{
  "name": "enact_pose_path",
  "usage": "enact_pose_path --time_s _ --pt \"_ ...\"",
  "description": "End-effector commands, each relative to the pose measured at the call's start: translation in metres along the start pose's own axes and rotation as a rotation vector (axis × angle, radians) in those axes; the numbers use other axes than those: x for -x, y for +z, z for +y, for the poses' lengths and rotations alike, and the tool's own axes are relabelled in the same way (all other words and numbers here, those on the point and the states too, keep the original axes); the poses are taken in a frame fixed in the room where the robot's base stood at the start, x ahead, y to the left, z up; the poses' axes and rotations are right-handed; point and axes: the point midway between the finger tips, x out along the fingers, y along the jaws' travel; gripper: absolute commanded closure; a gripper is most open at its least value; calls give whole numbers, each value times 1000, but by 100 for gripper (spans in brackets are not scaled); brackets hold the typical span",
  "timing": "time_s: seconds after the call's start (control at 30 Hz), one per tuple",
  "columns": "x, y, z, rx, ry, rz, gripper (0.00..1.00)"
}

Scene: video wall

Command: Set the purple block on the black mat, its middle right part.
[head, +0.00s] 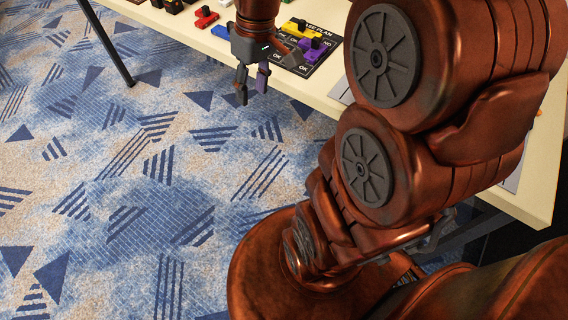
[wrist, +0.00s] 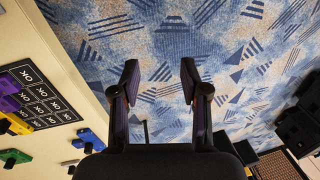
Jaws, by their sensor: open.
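The purple block (head: 306,49), with a black knob on top, appears to rest on the right part of the black mat (head: 307,67), which has printed white letters. In the wrist view, the purple block (wrist: 7,86) is cut by the left edge, at the side of the mat (wrist: 55,108). My gripper (head: 252,87) hangs in front of the table, over the carpet, with its fingers pointing down. In the wrist view my gripper (wrist: 159,78) has its two fingers wide apart, with only carpet between them. It touches no block. My wrist hides the mat's left part in the head view.
A yellow block (head: 294,26) is beside the purple one. A red block (head: 206,17) is farther left on the cream table (head: 335,92). A blue block (wrist: 88,137) and a green block (wrist: 12,156) lie near the mat. The table edge separates my gripper from the mat.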

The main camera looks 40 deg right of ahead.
Motion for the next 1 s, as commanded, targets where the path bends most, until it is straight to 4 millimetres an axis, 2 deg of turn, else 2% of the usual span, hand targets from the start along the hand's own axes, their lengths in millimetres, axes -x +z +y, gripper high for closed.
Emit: enact_pose_path --time_s 0.03,0.2,0.4,0.5,0.63,1.0 --pt "-8 16 -19 -7 10 -32 55" --pt "-34 73 -62 -77 55 -131 55" --pt "-57 132 -84 -156 122 -209 55" --pt "-63 152 -83 -183 143 -229 55" --pt "-66 162 -80 -202 156 -239 55" --pt "-66 163 -80 -204 157 -240 55"
